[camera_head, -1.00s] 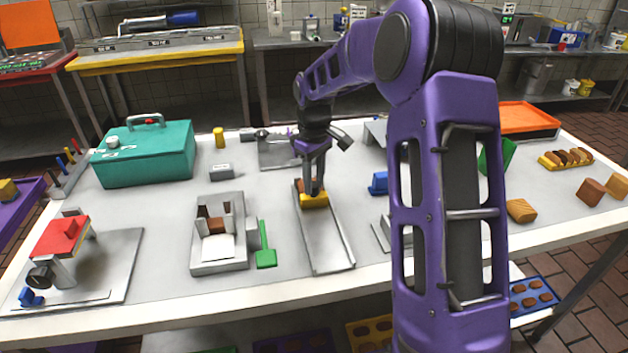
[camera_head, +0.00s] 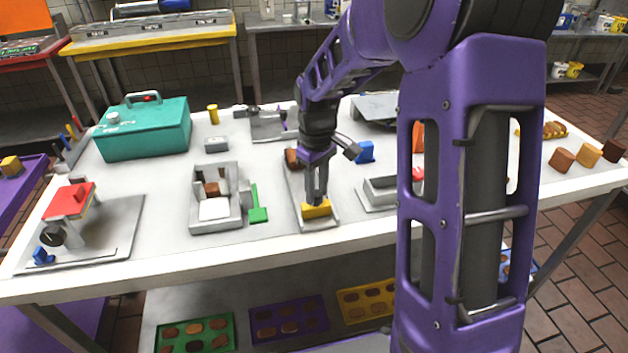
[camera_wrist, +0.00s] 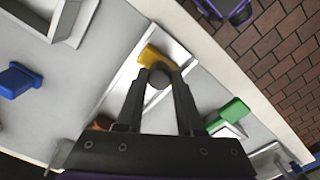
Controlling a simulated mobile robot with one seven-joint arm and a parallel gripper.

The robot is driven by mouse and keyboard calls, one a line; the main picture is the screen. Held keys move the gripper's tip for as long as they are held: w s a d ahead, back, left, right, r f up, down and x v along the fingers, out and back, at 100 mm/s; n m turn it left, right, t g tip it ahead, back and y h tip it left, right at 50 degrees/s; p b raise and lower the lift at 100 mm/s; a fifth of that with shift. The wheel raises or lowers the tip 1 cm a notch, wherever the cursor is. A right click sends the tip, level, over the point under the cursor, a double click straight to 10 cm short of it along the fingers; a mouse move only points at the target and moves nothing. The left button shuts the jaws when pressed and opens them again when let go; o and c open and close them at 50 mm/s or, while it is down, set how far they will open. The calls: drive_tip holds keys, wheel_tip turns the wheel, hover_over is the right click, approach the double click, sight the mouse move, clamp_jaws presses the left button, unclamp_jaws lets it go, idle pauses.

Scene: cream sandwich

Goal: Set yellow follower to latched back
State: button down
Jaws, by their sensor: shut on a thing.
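The yellow follower (camera_head: 316,211) is a small yellow block near the front end of a narrow grey channel (camera_head: 331,222). It also shows in the wrist view (camera_wrist: 148,55), partly hidden by my fingertips. My gripper (camera_head: 317,198) points down over it and is shut on its round grey knob (camera_wrist: 158,78), which sits between the fingers. A brown block (camera_head: 292,158) lies at the far end of the channel, away from the follower. I cannot tell whether the follower is latched.
A grey fixture (camera_head: 233,220) holding brown and white pieces, with a green paddle (camera_head: 258,215) beside it, stands left of the channel. A blue block (camera_head: 365,152) and a grey tray (camera_head: 381,200) stand to the right. The table's front edge (camera_head: 290,255) is close.

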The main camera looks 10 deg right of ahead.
sight(317, 197)
drive_tip(key=shift+s, duration=0.55)
drive_tip(key=c, duration=0.5)
unclamp_jaws()
drive_tip(key=shift+r, duration=0.1)
drive_tip(key=shift+r, duration=0.35)
wheel_tip(317, 197, up, 17)
drive_tip(key=shift+f+p, duration=0.2)
drive_tip(key=shift+p, duration=1.05)
